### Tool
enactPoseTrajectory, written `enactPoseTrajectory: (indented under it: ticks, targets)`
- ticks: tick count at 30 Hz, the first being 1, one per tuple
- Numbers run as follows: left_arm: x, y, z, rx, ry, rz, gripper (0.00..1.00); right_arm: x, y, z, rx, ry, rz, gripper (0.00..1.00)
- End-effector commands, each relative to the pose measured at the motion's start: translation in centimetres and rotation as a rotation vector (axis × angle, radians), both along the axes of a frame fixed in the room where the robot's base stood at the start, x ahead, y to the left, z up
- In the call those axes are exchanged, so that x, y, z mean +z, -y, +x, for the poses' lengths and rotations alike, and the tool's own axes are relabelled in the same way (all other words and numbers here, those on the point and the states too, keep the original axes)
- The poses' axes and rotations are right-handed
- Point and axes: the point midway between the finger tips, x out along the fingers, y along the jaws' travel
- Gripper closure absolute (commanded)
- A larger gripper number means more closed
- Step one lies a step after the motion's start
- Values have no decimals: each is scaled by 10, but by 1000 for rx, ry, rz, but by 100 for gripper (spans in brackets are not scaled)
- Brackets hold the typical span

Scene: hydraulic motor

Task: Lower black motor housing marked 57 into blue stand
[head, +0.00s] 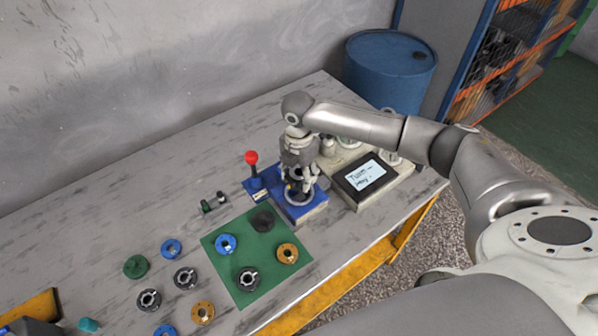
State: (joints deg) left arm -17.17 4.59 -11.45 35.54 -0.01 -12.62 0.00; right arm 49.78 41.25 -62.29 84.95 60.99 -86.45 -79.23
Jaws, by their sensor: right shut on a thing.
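The blue stand (308,212) sits on the table in the middle of the head view, with a lever with a red knob (251,158) at its left. My right gripper (298,188) points down over the stand and is shut on a dark part, taken to be the black motor housing (295,184). The fingers cover most of it, and no 57 is readable. A grey ring shows around the part at the stand. I cannot tell whether the housing touches the stand. My left gripper is not in view.
A device with a screen (364,177) stands close right of the stand. A green mat (228,268) at the front left holds blue, orange and dark round parts. More round parts lie left of it. A blue barrel (390,70) stands behind the table.

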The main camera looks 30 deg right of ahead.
Motion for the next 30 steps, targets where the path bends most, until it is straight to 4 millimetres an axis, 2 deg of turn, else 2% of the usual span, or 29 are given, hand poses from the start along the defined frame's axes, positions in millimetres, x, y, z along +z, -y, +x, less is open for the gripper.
enactPoseTrajectory:
  ticks: [30]
  targets:
    - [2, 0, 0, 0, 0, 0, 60, -4, -1, 1, 1, 3, 3, 96]
